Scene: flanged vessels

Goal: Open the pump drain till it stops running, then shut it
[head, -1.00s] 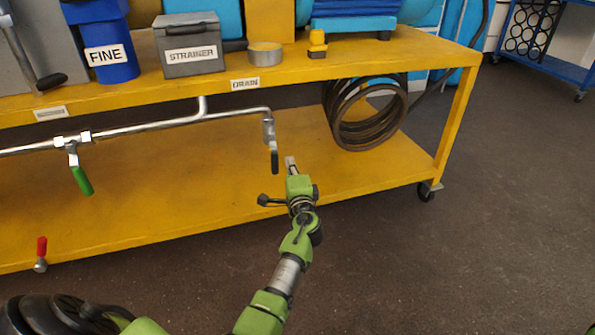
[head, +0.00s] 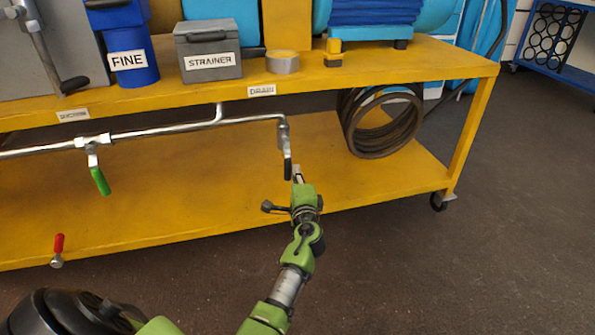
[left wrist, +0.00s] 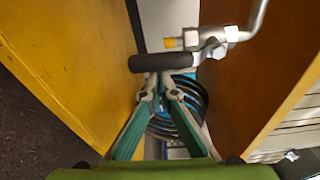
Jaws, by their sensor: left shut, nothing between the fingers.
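The drain valve (head: 284,133) is at the right end of the silver pipe (head: 180,128), under the DRAIN label (head: 262,91). Its dark handle (head: 287,168) hangs straight down. My left gripper (head: 297,174) is just right of the handle's lower end in the head view. In the left wrist view the dark handle (left wrist: 162,62) lies across the view just beyond the tips of my left gripper (left wrist: 165,80). The fingers are shut with nothing between them. I cannot tell whether they touch the handle. No stream of liquid shows at the valve. My right gripper is not in view.
The strainer box (head: 208,62) stands above. Open floor lies at right.

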